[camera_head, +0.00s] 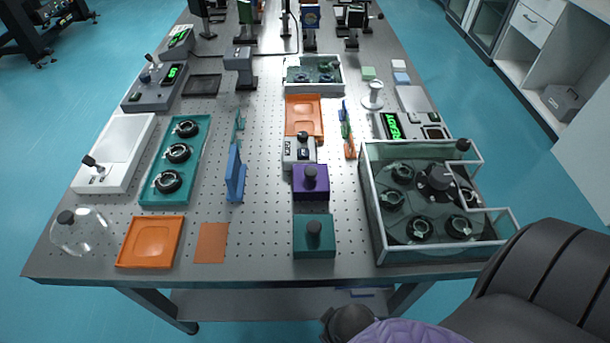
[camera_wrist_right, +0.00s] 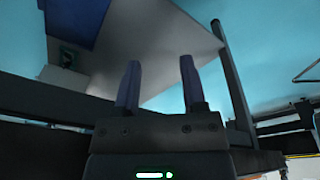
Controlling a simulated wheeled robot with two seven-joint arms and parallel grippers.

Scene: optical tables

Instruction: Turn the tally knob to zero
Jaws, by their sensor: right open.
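A small grey box (camera_head: 298,154) with a dark knob (camera_head: 306,140) and small display windows stands in the middle of the table; I cannot read its digits, nor tell surely that this is the tally knob. A purple box (camera_head: 311,184) with a dark knob stands right in front of it, and a teal box (camera_head: 314,240) with a dark knob is nearer the front edge. In the right wrist view my right gripper (camera_wrist_right: 159,82) is open and empty, with a pale panel behind its fingers. Its fingers do not show in the head view. My left gripper is in neither view.
A walled glass-topped case (camera_head: 372,230) fills the front right. Orange tray (camera_head: 150,242), glass flask (camera_head: 80,232), teal three-ring holder (camera_head: 178,130) and white tray (camera_head: 130,140) stand left. A grey console (camera_head: 155,92) with a green display is farther back. Blue upright plate (camera_head: 236,178) stands left of the boxes.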

